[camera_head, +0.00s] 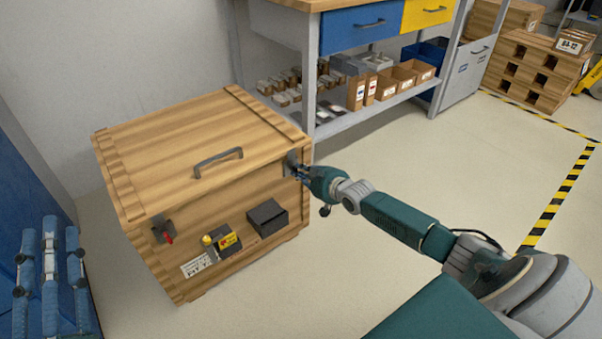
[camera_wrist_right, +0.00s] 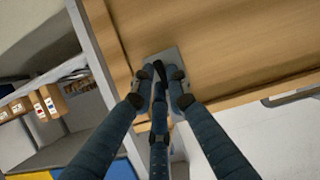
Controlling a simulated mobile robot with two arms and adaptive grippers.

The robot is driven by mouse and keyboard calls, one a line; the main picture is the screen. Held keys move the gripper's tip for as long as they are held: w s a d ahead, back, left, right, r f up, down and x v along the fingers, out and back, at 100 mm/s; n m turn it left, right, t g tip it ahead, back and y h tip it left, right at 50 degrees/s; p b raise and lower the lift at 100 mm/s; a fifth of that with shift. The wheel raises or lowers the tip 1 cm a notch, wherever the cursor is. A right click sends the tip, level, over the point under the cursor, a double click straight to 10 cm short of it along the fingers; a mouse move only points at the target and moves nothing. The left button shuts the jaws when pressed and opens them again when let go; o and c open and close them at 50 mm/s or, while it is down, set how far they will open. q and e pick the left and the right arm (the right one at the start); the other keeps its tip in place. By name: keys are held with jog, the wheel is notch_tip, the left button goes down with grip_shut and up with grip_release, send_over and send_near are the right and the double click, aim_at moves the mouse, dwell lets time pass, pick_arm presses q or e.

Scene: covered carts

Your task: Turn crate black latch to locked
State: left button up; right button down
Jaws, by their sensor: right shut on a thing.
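The wooden crate (camera_head: 150,150) stands closed on the floor at left, with a grey handle on its lid. The black latch (camera_wrist_right: 159,72) sits on a grey metal plate (camera_wrist_right: 166,60) at the crate's right front corner. My right gripper (camera_head: 299,172) reaches that corner from the right. In the right wrist view, my right gripper (camera_wrist_right: 156,92) is shut on the black latch, with fingers on both sides of it. The fingers hide part of the latch. A red-handled latch (camera_head: 163,231) is at the front left corner.
A workbench (camera_head: 310,70) with blue and yellow drawers and boxes on its shelf stands behind the crate. A black box (camera_head: 267,217) and a small yellow-labelled item (camera_head: 228,241) are on the crate's front. Floor in front is clear.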

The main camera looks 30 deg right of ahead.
jog(key=c, duration=1.7)
grip_release()
jog(key=v, duration=1.2)
